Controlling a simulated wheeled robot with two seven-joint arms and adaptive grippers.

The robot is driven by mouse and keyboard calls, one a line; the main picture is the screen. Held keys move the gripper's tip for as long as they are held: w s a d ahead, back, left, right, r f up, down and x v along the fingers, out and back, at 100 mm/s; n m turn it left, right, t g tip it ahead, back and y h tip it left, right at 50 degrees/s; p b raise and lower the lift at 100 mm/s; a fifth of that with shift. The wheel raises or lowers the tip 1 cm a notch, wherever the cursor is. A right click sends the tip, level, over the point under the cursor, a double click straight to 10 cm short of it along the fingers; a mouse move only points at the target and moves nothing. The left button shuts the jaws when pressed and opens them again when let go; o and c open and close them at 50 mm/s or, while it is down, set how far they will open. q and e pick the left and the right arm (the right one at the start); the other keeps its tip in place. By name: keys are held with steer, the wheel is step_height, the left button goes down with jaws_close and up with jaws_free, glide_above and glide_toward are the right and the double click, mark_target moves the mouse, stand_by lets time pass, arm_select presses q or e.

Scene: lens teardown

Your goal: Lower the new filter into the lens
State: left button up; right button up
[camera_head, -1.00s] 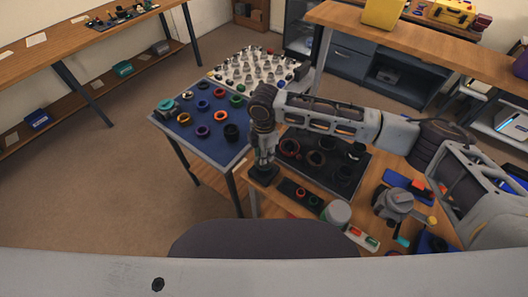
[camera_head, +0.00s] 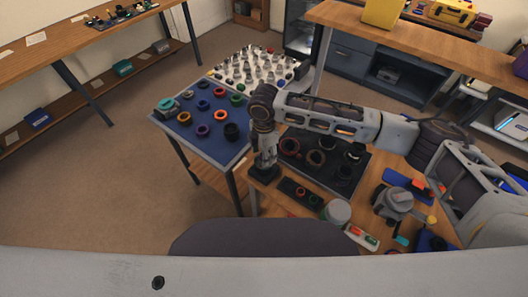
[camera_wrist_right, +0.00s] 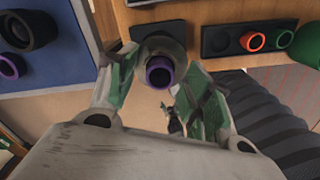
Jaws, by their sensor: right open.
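A grey lens barrel with a purple ring (camera_wrist_right: 159,74) at its near end stands over a dark square block (camera_wrist_right: 150,32) in the right wrist view. The purple ring appears to be the filter; I cannot tell how deep it sits in the barrel. My right gripper (camera_wrist_right: 160,92) is open, with one finger on each side of the ring. In the head view my right gripper (camera_head: 265,158) points down over the same dark block (camera_head: 262,174), and its fingers hide most of the lens. My left gripper is not in view.
A dark strip (camera_head: 285,186) beside the block holds a red and a green ring (camera_wrist_right: 285,38); its left slot looks empty. A grey round container (camera_head: 337,211) stands to the right. A dark mat (camera_head: 322,183) with several lens parts lies behind. A blue-topped table (camera_head: 180,130) stands left.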

steer(key=shift+r, duration=0.1)
step_height(320, 180, up, 12)
stand_by(0.7)
stand_by(1.0)
